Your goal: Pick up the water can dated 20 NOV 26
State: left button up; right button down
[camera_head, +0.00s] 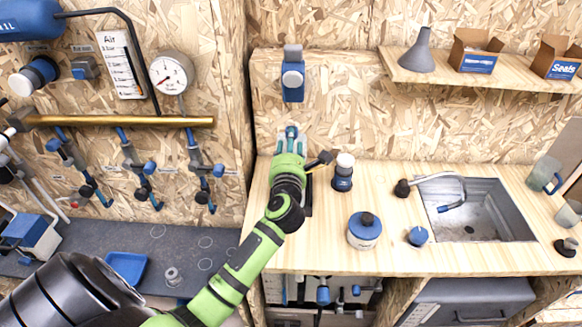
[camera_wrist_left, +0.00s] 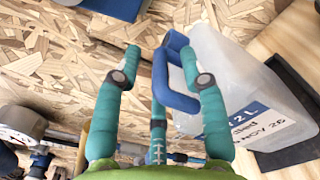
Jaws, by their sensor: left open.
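In the left wrist view a translucent white can (camera_wrist_left: 225,75) with a blue handle (camera_wrist_left: 186,98) stands at the right. Its label (camera_wrist_left: 262,125) shows "2 L" and "NOV 26"; I cannot read the day. My left gripper (camera_wrist_left: 160,52) has its teal fingers open, one on each side of the handle, and they do not look closed on it. A third teal finger shows low in the middle. In the head view my left gripper (camera_head: 290,136) is at the back left of the wooden counter and hides most of the can. My right gripper is out of view.
On the counter (camera_head: 310,255) stand a blue-and-white bottle (camera_head: 343,172), a round blue-labelled jar (camera_head: 364,232) and a small blue item (camera_head: 417,236). The sink (camera_head: 480,212) is at the right. A blue wall unit (camera_head: 293,82) hangs above my gripper. Gauge and brass pipe (camera_head: 120,121) are left.

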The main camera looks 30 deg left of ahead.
pick_arm(q)
jog(key=shift+w+a, duration=0.2)
jog(key=shift+w, duration=0.2)
jog(key=shift+s, duration=0.1)
grip_shut()
jog(key=shift+r, duration=0.1)
